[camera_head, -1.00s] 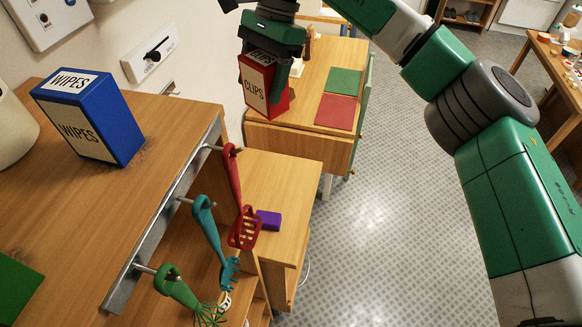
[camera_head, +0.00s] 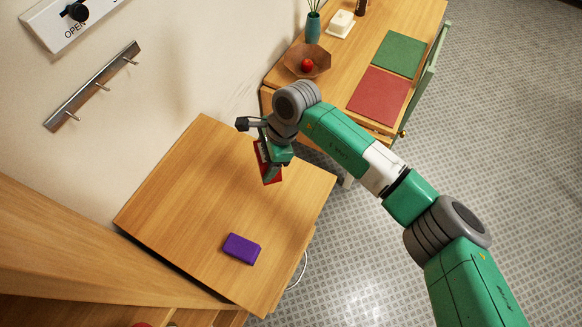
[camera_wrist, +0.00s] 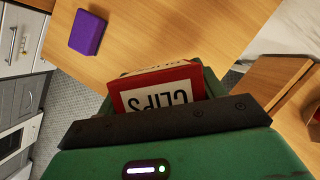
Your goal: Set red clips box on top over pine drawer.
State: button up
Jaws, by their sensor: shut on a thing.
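The red clips box (camera_head: 270,172), with a white label reading CLIPS, is held in my gripper (camera_head: 270,157). The label also shows, upside down, in the wrist view (camera_wrist: 156,94), with the gripper (camera_wrist: 160,85) shut around the box. The pine drawer unit (camera_head: 190,190) has a flat wooden top in the middle of the head view. The box hangs over the far right part of this top; the size of the gap beneath it is hard to tell. The drawer front is hidden from above.
A purple block (camera_head: 242,248) lies on the near part of the pine top; the rest is clear. A desk behind holds a wooden bowl (camera_head: 307,61) with a red fruit, a red mat (camera_head: 378,95) and a green mat (camera_head: 398,54). A hook rail (camera_head: 92,87) is on the wall.

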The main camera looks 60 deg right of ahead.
jog(key=f, duration=0.5)
jog(key=shift+a+f, duration=0.15)
jog(key=shift+a, duration=0.25)
jog(key=shift+d+f, duration=0.2)
jog(key=shift+f, duration=2.15)
jog(key=shift+f+b, duration=0.1)
jog(key=shift+b, duration=0.2)
jog(key=o, duration=1.1)
jog(key=v, duration=1.2)
